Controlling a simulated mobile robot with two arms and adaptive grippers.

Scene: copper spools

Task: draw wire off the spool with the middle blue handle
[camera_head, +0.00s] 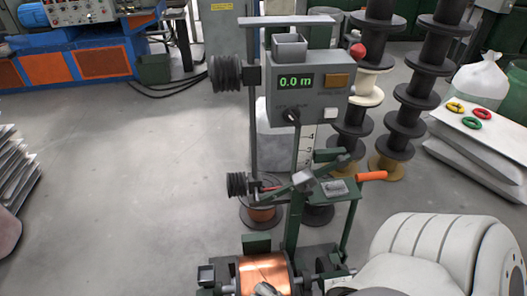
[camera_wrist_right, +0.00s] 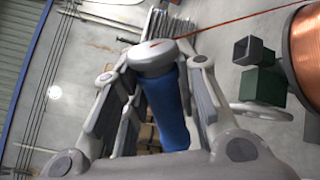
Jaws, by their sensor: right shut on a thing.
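In the wrist view the blue handle (camera_wrist_right: 168,112) stands between the fingers of my right gripper (camera_wrist_right: 160,62), which is shut on it. A round pale cap (camera_wrist_right: 155,60) tops the handle. A thin copper-coloured wire (camera_wrist_right: 245,21) runs from the upper right to near this cap; whether it is fixed there I cannot tell. The copper spool (camera_wrist_right: 305,45) is at the right edge. In the head view the copper spool (camera_head: 262,272) sits low in the green stand, and my white right arm (camera_head: 440,255) covers the lower right. My left gripper is not in view.
The stand carries a meter (camera_head: 305,84) reading 0.0 m, a red knob (camera_head: 358,50) and a lever with an orange grip (camera_head: 371,176). Stacked dark spools (camera_head: 418,82) and bags with coloured rings (camera_head: 477,113) are behind right.

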